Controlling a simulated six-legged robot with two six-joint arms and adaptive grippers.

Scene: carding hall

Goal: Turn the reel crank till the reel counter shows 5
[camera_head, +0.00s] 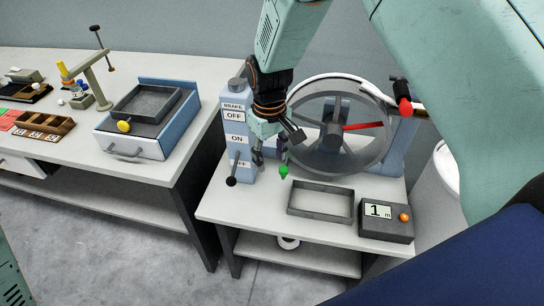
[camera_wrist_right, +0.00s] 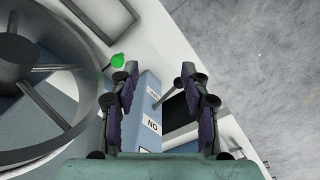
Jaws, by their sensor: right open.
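The reel (camera_head: 312,150) is a big grey spoked wheel at the back of the right table; it also shows in the wrist view (camera_wrist_right: 40,85). A red bar (camera_head: 365,126) runs from its hub to the right. A black-and-red piece (camera_head: 403,104) sits by its right rim; I cannot tell which is the crank. The reel counter (camera_head: 388,229) shows 1 m. The blue brake box (camera_head: 239,140) has OFF, ON and OFF labels, and its black-knobbed lever (camera_head: 231,181) points low. My right gripper (camera_head: 277,148) is open and empty beside the box.
A green-tipped piece (camera_head: 284,172) is just below my right gripper, also in the wrist view (camera_wrist_right: 117,60). A grey tray (camera_head: 320,213) lies in front of the reel. A gap separates the left table (camera_head: 190,158), which holds a blue drawer box (camera_head: 135,146).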

